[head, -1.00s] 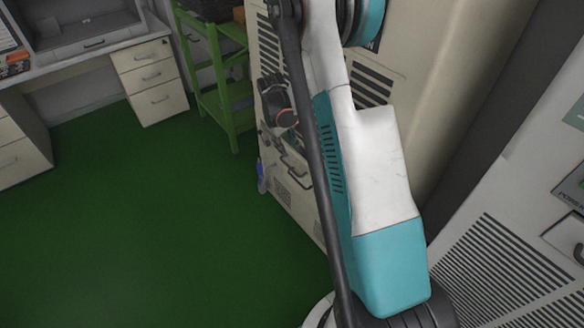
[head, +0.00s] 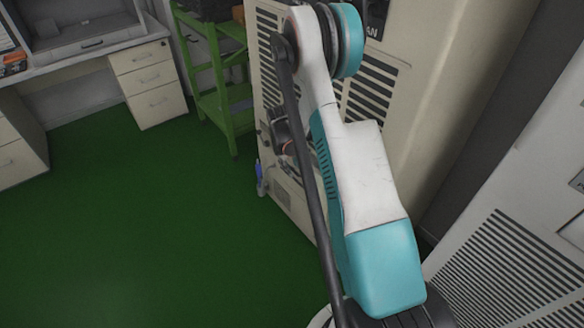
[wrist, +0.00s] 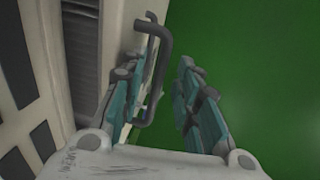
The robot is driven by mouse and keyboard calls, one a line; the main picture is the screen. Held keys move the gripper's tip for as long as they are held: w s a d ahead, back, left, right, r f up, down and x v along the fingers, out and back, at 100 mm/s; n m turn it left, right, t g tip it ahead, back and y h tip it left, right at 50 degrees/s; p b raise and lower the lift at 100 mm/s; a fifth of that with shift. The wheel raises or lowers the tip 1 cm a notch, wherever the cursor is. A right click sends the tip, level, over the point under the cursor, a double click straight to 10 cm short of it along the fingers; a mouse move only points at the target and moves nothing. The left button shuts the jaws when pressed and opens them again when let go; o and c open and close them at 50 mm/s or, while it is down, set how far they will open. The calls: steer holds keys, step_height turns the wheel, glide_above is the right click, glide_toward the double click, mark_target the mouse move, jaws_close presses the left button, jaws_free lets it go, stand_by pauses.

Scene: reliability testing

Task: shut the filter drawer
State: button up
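The dark bar handle (wrist: 164,42) shows in the wrist view, standing out from a pale machine front (wrist: 117,40) on the left. I take it for the filter drawer's handle; how far the drawer is out I cannot tell. My gripper (wrist: 168,66) has its two teal and grey fingers apart. The handle runs close beside the left finger, on the side of the gap, and partly behind it; contact is unclear. In the head view, my arm hides part of the beige vented machine (head: 410,90), and the drawer cannot be made out clearly.
A green shelf rack (head: 222,95) stands beside the machine. A small blue object (head: 261,178) is by its lower left edge. A desk with drawers (head: 148,82) is at the back left. A grey vented cabinet (head: 500,265) is at right. The green floor (head: 150,235) is clear.

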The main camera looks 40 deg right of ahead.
jaws_close()
steer(key=shift+w+d, duration=0.1)
steer(key=shift+d, duration=2)
jaws_free()
steer(key=shift+d, duration=0.1)
steer(key=shift+r, duration=0.1)
step_height(320, 180, up, 12)
steer(key=a, duration=0.2)
steer(key=shift+a+f, duration=0.2)
